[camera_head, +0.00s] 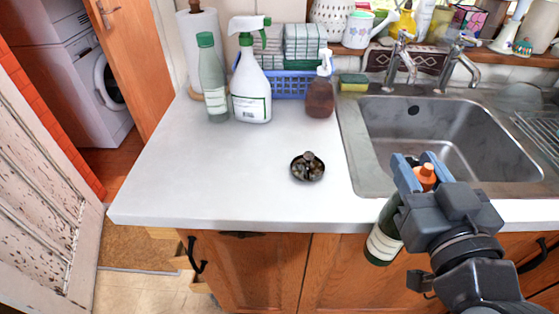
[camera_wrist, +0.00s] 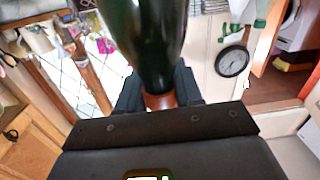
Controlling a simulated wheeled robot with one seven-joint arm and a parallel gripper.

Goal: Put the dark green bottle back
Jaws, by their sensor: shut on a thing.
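The dark green bottle (camera_head: 384,240) has an orange cap and a pale label. It hangs tilted in front of the counter's front edge, below the sink, with part of it hidden behind my gripper. My gripper (camera_head: 420,172) is shut on the bottle near its orange cap. In the wrist view the dark green bottle (camera_wrist: 146,40) rises away from my gripper (camera_wrist: 160,100), with its orange neck end between the fingers.
The white counter (camera_head: 200,185) is mostly clear, with a small dark dish (camera_head: 308,168) in its middle. A pale green bottle (camera_head: 212,85), a spray bottle (camera_head: 250,80), a blue basket (camera_head: 288,84) and a brown soap bottle (camera_head: 320,95) stand behind. The sink (camera_head: 450,130) is right.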

